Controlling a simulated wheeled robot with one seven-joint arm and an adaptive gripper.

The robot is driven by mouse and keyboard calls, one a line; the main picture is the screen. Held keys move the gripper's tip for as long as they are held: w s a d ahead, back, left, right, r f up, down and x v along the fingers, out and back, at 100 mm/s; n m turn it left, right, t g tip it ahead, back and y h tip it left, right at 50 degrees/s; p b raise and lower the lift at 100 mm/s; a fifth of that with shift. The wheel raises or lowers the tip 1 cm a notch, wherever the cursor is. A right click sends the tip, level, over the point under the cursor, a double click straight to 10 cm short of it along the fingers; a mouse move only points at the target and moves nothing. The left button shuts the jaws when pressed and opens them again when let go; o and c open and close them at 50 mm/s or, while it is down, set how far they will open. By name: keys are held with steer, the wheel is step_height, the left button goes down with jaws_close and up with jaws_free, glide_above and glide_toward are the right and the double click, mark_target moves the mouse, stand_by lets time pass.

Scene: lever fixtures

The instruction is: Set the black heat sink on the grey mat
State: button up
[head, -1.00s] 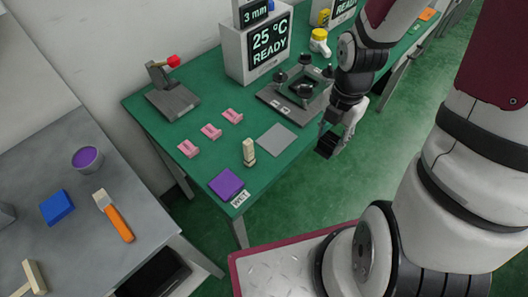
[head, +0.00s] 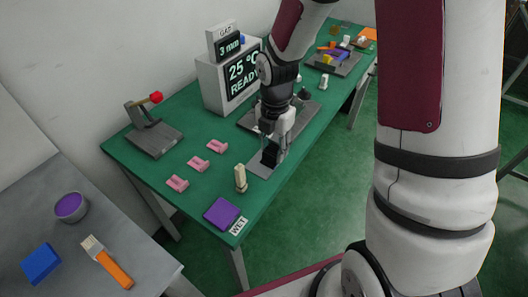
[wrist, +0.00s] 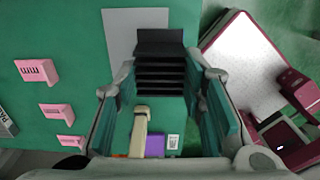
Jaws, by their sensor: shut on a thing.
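My gripper (head: 272,138) is shut on the black heat sink (head: 270,157), at the grey mat near the green table's right edge. In the wrist view the finned heat sink (wrist: 160,70) sits between the fingers (wrist: 160,100). The flat grey mat (head: 257,171) is partly hidden behind the heat sink and fingers. In the wrist view the mat (wrist: 120,32) reaches left of and beyond the heat sink, which overlaps its lower right part. I cannot tell whether the heat sink touches the mat or hangs just above it.
A beige upright piece (head: 240,178) and a purple pad (head: 221,213) with a WET label stand nearer me. Several pink clips (head: 197,163) lie left. A red-knobbed lever fixture (head: 151,130) and a display box (head: 229,78) stand behind. A dark fixture (head: 245,117) is beside my gripper.

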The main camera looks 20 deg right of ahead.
mark_target(265, 152)
steer(key=shift+w+a+f, duration=0.1)
steer(key=shift+w+a, duration=0.35)
steer(key=shift+w, duration=0.15)
steer(key=shift+w+a+f, duration=0.1)
steer(key=shift+w+a, duration=0.3)
steer(key=shift+w, duration=0.2)
steer(key=shift+f, duration=1.7)
steer(key=shift+f, duration=0.1)
steer(key=o, duration=1.2)
steer(key=shift+c, duration=0.2)
